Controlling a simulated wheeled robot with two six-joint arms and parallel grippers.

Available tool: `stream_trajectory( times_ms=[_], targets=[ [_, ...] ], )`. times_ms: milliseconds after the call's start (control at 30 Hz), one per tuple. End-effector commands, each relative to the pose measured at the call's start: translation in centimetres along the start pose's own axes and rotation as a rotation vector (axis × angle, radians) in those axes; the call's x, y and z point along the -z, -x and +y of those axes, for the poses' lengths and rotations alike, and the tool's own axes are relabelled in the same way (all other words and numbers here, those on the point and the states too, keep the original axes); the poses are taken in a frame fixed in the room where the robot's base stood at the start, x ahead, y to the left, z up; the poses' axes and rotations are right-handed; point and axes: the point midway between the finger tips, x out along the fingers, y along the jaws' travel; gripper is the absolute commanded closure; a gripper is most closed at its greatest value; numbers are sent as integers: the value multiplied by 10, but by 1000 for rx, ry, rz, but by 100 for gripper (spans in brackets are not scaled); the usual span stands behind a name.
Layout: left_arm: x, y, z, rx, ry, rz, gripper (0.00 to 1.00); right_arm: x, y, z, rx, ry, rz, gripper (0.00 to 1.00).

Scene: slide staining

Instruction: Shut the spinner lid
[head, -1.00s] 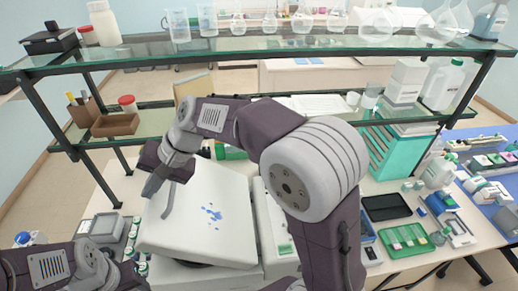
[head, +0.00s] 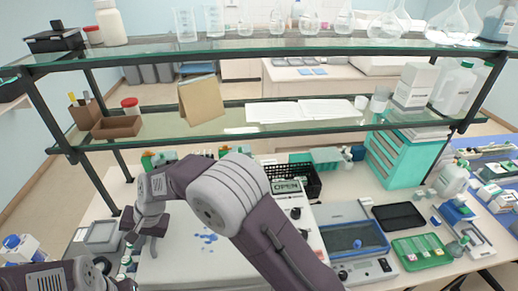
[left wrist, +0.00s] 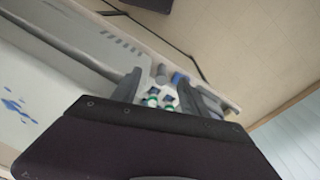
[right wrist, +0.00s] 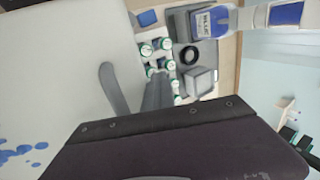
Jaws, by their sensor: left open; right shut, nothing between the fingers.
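The spinner lid (head: 195,262) is a broad pale plate with blue stains, at lower left in the head view; its front edge is cut off. My right gripper (head: 147,240) is over the lid's left part. I cannot tell how far the lid is tilted.
Green-capped bottles (right wrist: 147,48) and a grey device (right wrist: 198,82) stand left of the lid. A glass shelf (head: 330,45) with glassware runs above the bench. A black basket (head: 308,178), a blue-grey bath (head: 355,240) and a green tray (head: 420,250) are to the right.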

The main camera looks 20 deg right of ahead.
Motion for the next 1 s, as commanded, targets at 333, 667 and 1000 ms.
stream_trajectory(
  times_ms=[333,667,1000],
  targets=[
    [0,-6,0,0,0,0,48,0,-8,4,0,0,-1,100],
    [0,-5,0,0,0,0,48,0,-8,4,0,0,0,100],
    [0,-1,0,0,0,0,48,1,-3,2,0,-1,0,100]
  ],
)
